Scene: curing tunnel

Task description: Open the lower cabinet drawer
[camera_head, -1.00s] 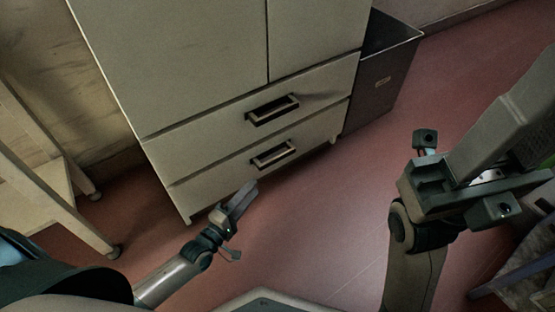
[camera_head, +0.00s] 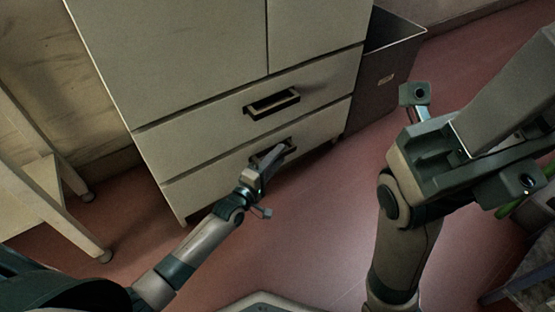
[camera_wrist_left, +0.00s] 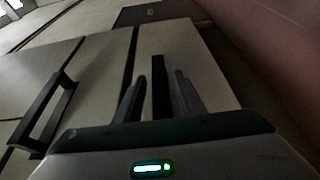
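The pale cabinet's lower drawer (camera_head: 210,183) looks flush with the cabinet front. Its dark bar handle (camera_head: 257,158) is partly hidden by my left gripper (camera_head: 277,156). In the left wrist view, the handle bar (camera_wrist_left: 158,85) stands between the two fingers of my left gripper (camera_wrist_left: 158,92), with gaps showing on both sides, so the gripper looks open around it. My right gripper (camera_head: 440,165) is large at the right, away from the cabinet; its finger opening is unclear.
The upper drawer (camera_head: 220,117) is shut, with its own handle (camera_head: 272,103); that handle also shows in the left wrist view (camera_wrist_left: 40,115). A dark box (camera_head: 385,85) stands right of the cabinet. A pale table (camera_head: 50,215) stands at the left. Red floor (camera_head: 310,215) in front is clear.

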